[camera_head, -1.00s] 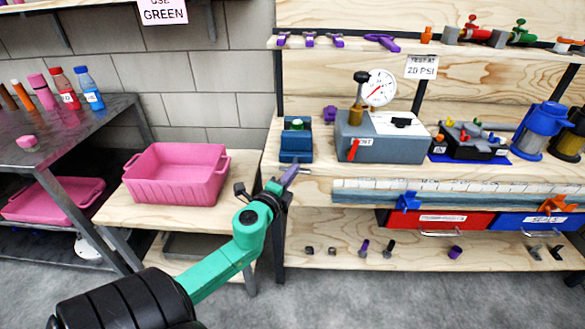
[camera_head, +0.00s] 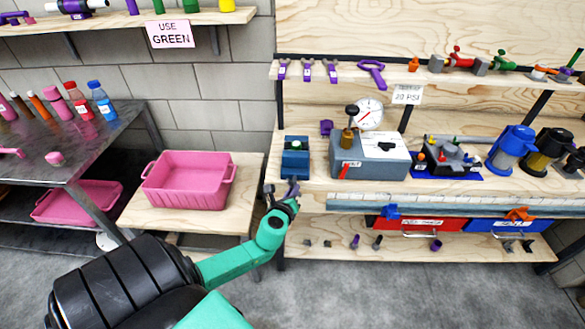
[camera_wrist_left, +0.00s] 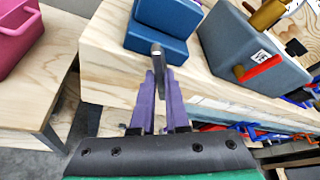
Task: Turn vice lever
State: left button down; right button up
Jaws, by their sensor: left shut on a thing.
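The blue vice (camera_head: 295,162) stands at the left front edge of the wooden workbench, with a small green part on its top. In the left wrist view the vice (camera_wrist_left: 165,22) is just ahead of my fingers. Its grey metal lever (camera_wrist_left: 158,52) sticks out of the front toward me. My left gripper (camera_head: 293,187) is at the vice's front. In the wrist view its two purple fingers (camera_wrist_left: 164,88) are shut on the lever's near end, which they partly hide. My right gripper is not in view.
A pink bin (camera_head: 187,180) stands on a low wooden table to the left. A grey gauge box (camera_head: 370,158) stands right of the vice. Red (camera_head: 430,224) and blue (camera_head: 505,225) drawers hang under the bench. Grey floor is clear in front.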

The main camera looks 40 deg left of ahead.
pick_arm(q)
jog(key=shift+w+d+m+g+y+p, duration=0.1)
jog(key=shift+m+g+y+p, duration=0.65)
jog(key=shift+m+p, duration=0.9)
jog(key=shift+d+m+g+y+p, duration=0.1)
jog(key=shift+m+g+y+p, duration=0.65)
jog(key=shift+m+p, duration=0.9)
jog(key=shift+p, duration=0.3)
jog(key=c, duration=0.9)
grip_release()
